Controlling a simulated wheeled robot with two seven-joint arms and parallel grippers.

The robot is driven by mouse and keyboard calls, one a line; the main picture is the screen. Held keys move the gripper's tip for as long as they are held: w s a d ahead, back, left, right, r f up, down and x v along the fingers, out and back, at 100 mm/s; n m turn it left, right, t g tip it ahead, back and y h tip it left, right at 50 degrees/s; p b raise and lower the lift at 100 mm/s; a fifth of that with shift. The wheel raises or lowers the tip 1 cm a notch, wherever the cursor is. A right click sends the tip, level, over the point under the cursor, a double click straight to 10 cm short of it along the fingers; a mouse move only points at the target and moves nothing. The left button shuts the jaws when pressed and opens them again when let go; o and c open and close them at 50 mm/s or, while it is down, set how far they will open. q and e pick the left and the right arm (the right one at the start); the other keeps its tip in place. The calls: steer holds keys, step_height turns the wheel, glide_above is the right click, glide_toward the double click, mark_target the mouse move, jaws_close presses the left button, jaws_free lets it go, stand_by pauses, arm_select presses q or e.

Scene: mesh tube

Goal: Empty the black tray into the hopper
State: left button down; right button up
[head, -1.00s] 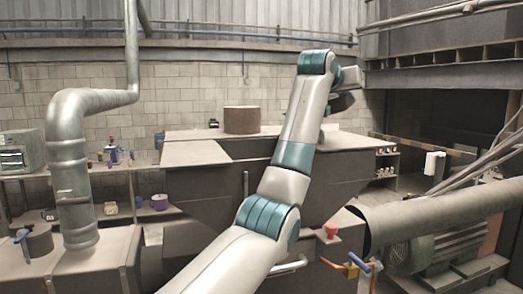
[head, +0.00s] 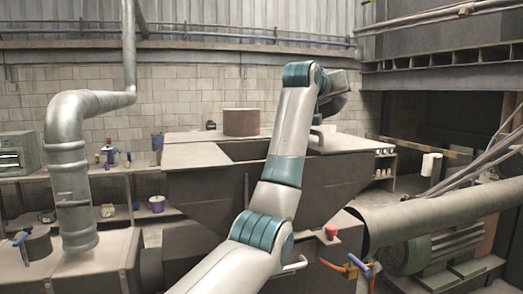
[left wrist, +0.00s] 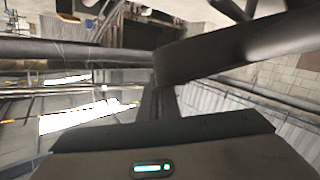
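The hopper (head: 215,184) is the large grey-brown bin in the middle of the head view, with sloping lower walls and a dark opening (head: 246,150) in its top. My left arm reaches up in front of it. My left gripper (head: 335,88) is above the hopper's right part, small and partly hidden behind my wrist. A dark rounded shape hangs at it; I cannot tell whether this is the black tray or part of the gripper. In the left wrist view a dark curved band crosses the upper right, also unclear. No fingertips show clearly. My right gripper is out of view.
A brown cylinder (head: 241,122) stands on the hopper's top. A silver duct (head: 68,170) rises at the left, by shelves with small jars. A red cup-like piece (head: 331,231) is low in front.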

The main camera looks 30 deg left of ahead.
arm_select(q)
steer(key=shift+s+a+r+n+t, duration=0.25)
steer(key=shift+s+a+r+n, duration=0.15)
steer(key=shift+a, duration=0.25)
steer(key=shift+s+a+r+n+t, duration=0.2)
steer(key=shift+s+a+n+t, duration=0.1)
steer(key=shift+s+a, duration=0.25)
steer(key=shift+s+a+f+n+t, duration=0.25)
steer(key=shift+a+n, duration=0.1)
steer(key=shift+a, duration=0.2)
steer(key=shift+s+a+f+n+t, duration=0.15)
steer(key=shift+s+a+n+t, duration=0.15)
steer(key=shift+a, duration=0.25)
steer(key=shift+s+a+r+n+h, duration=0.15)
steer(key=shift+a+r+n+h, duration=0.1)
steer(key=shift+a+r+h, duration=0.1)
steer(key=shift+d+f, duration=0.1)
steer(key=shift+f, duration=0.1)
steer(key=shift+d+f, duration=0.15)
steer(key=shift+w, duration=0.2)
steer(key=shift+s, duration=0.2)
steer(key=shift+s+a+r, duration=0.1)
steer(key=shift+a+r, duration=0.3)
